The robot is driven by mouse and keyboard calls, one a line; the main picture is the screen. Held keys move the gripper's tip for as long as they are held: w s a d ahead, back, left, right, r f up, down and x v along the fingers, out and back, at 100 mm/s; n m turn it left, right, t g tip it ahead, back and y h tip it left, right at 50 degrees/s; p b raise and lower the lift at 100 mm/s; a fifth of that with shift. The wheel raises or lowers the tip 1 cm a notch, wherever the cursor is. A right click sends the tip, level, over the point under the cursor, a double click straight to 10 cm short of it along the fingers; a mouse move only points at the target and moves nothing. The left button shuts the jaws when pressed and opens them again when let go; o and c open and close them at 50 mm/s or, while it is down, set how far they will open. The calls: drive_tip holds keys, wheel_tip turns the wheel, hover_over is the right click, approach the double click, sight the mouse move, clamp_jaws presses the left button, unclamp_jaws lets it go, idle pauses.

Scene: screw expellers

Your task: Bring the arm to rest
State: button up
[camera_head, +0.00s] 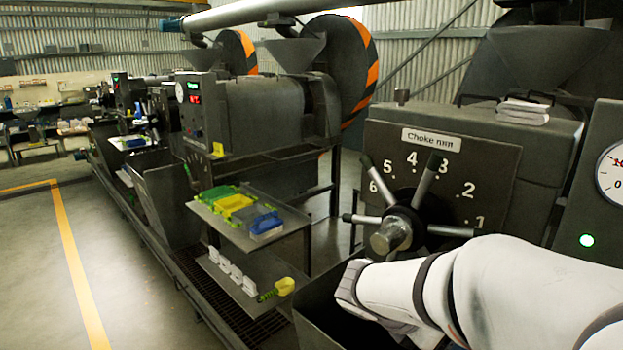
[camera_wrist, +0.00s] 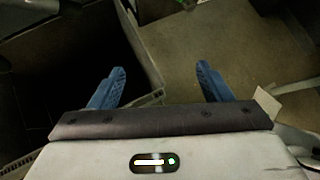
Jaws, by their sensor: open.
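My gripper (camera_wrist: 160,88) shows in the wrist view with its two blue fingers spread wide apart and nothing between them. Beneath it are a dark open bin or hopper at left and a brownish flat surface at right. In the head view my white arm reaches in from the lower right, in front of the choke handwheel (camera_head: 397,234) and its numbered dial panel. The gripper itself is hidden from the head view. I cannot tell how far the fingers are from the surfaces below.
A spoked handwheel sticks out close to my arm. A tray (camera_head: 287,236) with green, yellow and blue items stands left of it, above a lower shelf (camera_head: 222,284) with white pieces and a yellow-green tool. A gauge (camera_head: 611,172) is at right. The floor (camera_head: 35,270) at left is clear.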

drive_tip(key=s+a+f+m+y+b, duration=0.1)
drive_tip(key=s+a+m+y, duration=0.1)
drive_tip(key=m, duration=0.5)
drive_tip(key=s+a+f+m+t+y, duration=0.1)
drive_tip(key=s+a+m+y, duration=0.2)
drive_tip(key=m, duration=0.5)
drive_tip(key=s+a+f+m+y+b, duration=0.1)
drive_tip(key=s+a+m+y, duration=0.1)
drive_tip(key=s+m+y, duration=0.2)
drive_tip(key=m, duration=0.3)
drive_tip(key=shift+s+a+m+b, duration=0.15)
drive_tip(key=shift+a+m+b, duration=0.15)
drive_tip(key=shift+a+b, duration=0.1)
